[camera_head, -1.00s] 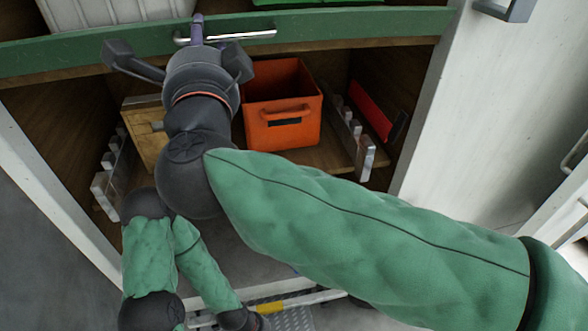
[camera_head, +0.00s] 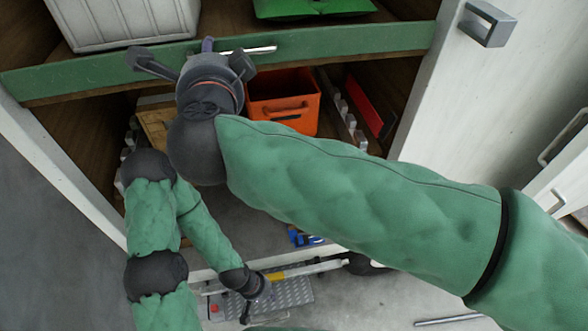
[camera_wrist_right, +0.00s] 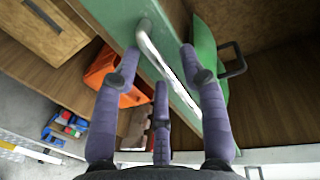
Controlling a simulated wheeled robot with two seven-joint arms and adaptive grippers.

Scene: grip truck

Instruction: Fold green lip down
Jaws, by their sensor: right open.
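The green lip (camera_head: 340,43) is a long strip along the front edge of the upper shelf, with a silver bar handle (camera_head: 262,50). In the right wrist view the handle (camera_wrist_right: 165,62) lies between the spread purple fingers of my right gripper (camera_wrist_right: 168,75). That gripper is open, and I cannot tell whether any finger touches the bar. In the head view my right gripper (camera_head: 200,62) is at the lip, its wrist hiding part of the handle. My left gripper (camera_head: 254,292) hangs low in front of the cabinet, away from the lip; its fingers are too small to judge.
An orange crate (camera_head: 290,115) and a wooden box (camera_head: 154,122) stand below the lip. A light grey crate (camera_head: 125,20) and a green item (camera_head: 310,8) sit on the shelf above. A white door (camera_head: 470,100) stands at right. A metal step plate (camera_head: 290,292) lies below.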

